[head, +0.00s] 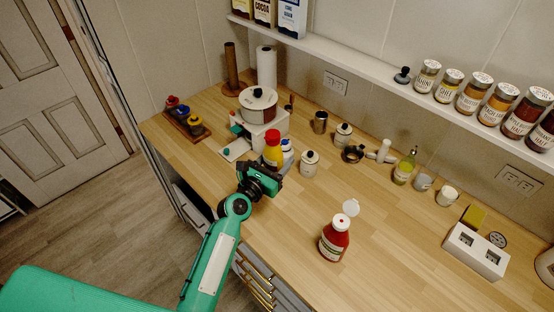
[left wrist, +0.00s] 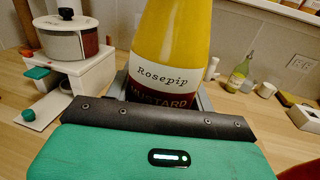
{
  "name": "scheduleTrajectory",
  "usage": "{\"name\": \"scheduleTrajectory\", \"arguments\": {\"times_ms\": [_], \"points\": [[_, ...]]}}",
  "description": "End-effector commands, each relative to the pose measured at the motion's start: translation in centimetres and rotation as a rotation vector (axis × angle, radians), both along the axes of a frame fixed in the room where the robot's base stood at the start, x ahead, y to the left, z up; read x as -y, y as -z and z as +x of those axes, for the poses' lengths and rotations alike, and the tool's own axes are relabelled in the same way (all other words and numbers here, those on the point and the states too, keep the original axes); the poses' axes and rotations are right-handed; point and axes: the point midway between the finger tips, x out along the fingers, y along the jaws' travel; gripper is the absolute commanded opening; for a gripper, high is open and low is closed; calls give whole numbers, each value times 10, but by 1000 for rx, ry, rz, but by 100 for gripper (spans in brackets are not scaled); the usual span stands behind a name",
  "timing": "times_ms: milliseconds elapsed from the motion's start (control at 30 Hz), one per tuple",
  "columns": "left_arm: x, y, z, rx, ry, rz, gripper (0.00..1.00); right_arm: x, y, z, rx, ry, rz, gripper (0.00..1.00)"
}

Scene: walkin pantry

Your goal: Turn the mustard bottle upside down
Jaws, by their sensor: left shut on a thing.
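The mustard bottle (head: 272,152) is yellow with a red cap and stands upright, cap up, near the left part of the wooden counter. In the left wrist view the bottle (left wrist: 172,45) fills the middle, its "Rosepip Mustard" label reading right way up. My left gripper (head: 264,176) is shut on the bottle's lower part, coming from the counter's front side. The bottle's base is hidden behind the gripper, so I cannot tell whether it touches the counter. My right gripper is not in view.
A white stove-like stand with a pot (head: 258,104) is just behind the bottle. A blue-and-white bottle (head: 287,154) and a white canister (head: 309,163) are close on its right. A red ketchup bottle (head: 335,240) stands further right. The counter between is clear. A shelf (head: 390,80) runs above.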

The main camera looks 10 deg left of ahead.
Motion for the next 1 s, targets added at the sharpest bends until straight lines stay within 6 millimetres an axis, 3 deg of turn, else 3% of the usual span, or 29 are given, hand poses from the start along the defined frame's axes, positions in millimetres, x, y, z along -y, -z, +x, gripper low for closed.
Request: {"name": "scheduleTrajectory", "arguments": {"times_ms": [33,567,1000], "points": [[0,-9,0,1,0,0,23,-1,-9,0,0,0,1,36],[0,-50,0,2,-1,-1,23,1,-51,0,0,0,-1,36],[0,-76,0,2,-1,-1,23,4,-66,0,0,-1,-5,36]]}}
